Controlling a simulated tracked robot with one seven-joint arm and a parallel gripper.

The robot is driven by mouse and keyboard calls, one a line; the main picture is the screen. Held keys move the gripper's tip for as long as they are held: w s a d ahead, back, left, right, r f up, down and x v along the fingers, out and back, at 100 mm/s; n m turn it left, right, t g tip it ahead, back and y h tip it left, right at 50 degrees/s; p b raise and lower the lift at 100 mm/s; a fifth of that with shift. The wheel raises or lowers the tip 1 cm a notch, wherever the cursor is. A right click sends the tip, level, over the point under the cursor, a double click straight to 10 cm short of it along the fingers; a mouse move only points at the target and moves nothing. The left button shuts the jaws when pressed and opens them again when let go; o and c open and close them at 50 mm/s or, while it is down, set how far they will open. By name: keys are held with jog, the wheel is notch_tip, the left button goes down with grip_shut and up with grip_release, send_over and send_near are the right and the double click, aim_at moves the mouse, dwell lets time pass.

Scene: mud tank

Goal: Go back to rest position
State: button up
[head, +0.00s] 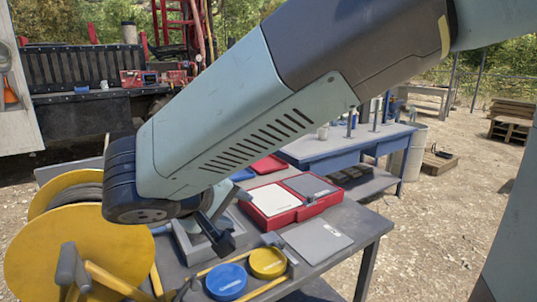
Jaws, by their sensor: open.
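My arm crosses the head view from the upper right down to the left, ending in a dark round joint over the workbench. My gripper (218,228) shows only in part as dark pieces below the arm, over the bench (355,225). It is open, and nothing shows held in it. The arm hides much of it.
A red case (313,208), a grey plate (318,241), a blue lid (226,281) and a yellow lid (267,263) lie on the bench. A yellow reel (60,245) stands at left. A blue table (340,146) stands behind. Open dirt ground (440,225) lies to the right.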

jog(key=s+d+m+g+y, duration=0.1)
jog(key=d+m, duration=0.3)
jog(key=d, duration=1.1)
jog(key=s+d+r+m+g+y, duration=0.1)
jog(key=d+m+g+y, duration=0.1)
jog(key=d, duration=1.3)
jog(key=shift+s+d+r+m+g+y, duration=0.15)
jog(key=shift+s+r+m+g+y, duration=0.2)
jog(key=shift+m+y, duration=0.7)
